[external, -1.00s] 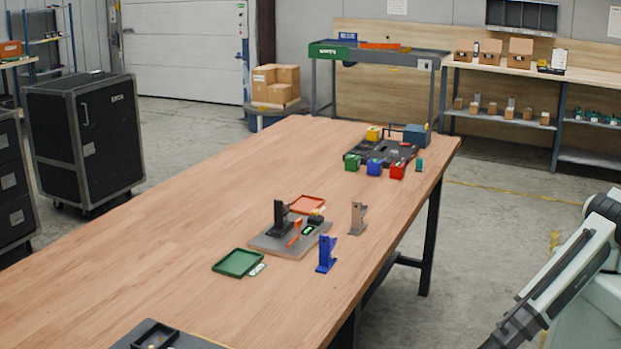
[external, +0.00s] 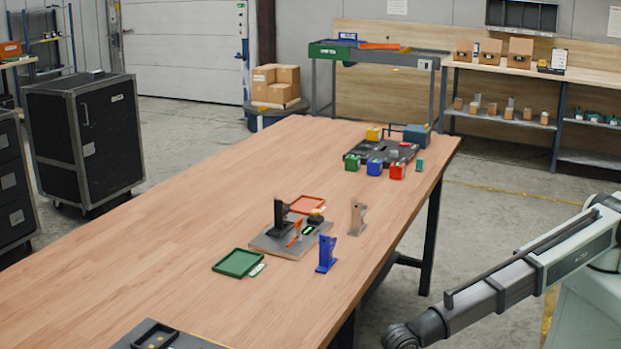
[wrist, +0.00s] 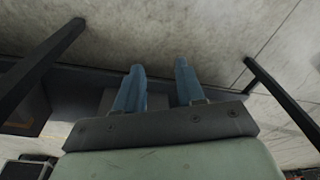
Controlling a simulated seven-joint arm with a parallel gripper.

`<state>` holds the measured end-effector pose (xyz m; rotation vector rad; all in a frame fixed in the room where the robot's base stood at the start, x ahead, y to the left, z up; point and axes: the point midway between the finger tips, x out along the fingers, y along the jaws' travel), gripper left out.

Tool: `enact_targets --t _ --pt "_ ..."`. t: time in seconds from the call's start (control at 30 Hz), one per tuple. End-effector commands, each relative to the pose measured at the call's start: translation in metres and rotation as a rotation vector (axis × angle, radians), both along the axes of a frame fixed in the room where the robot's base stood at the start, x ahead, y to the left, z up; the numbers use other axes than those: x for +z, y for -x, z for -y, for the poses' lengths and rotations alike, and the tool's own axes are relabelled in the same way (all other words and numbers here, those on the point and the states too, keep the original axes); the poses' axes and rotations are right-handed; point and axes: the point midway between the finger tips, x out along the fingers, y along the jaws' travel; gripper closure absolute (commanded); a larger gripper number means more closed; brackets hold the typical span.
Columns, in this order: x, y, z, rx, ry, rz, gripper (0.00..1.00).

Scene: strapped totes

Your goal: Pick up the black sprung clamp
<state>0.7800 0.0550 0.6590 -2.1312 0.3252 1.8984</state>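A black upright clamp-like piece (external: 281,215) stands on a grey board (external: 272,247) at the middle of the wooden table in the external view. A blue upright piece (external: 326,255) and a tan one (external: 357,218) of similar shape stand on the table to the right of the board. My gripper (wrist: 160,75) shows in the wrist view with its two blue-grey fingers apart and nothing between them. It is out of frame in the external view, where my arm reaches in from the lower right, clear of the table. The black piece is not seen in the wrist view.
Small coloured bins (external: 375,167) stand near the far end. The wrist view shows floor and dark table legs.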

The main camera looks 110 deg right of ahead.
Motion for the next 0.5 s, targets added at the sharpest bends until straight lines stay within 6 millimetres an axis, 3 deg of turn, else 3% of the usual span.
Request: enact_targets --t 0.03,0.2,0.5 --pt "0.020 -0.022 -0.004 -0.010 -0.004 0.030 0.62" --pt "0.084 -0.072 -0.015 -0.052 -0.021 0.113 0.62" --pt "0.202 -0.140 -0.021 -0.123 -0.053 0.247 0.62"
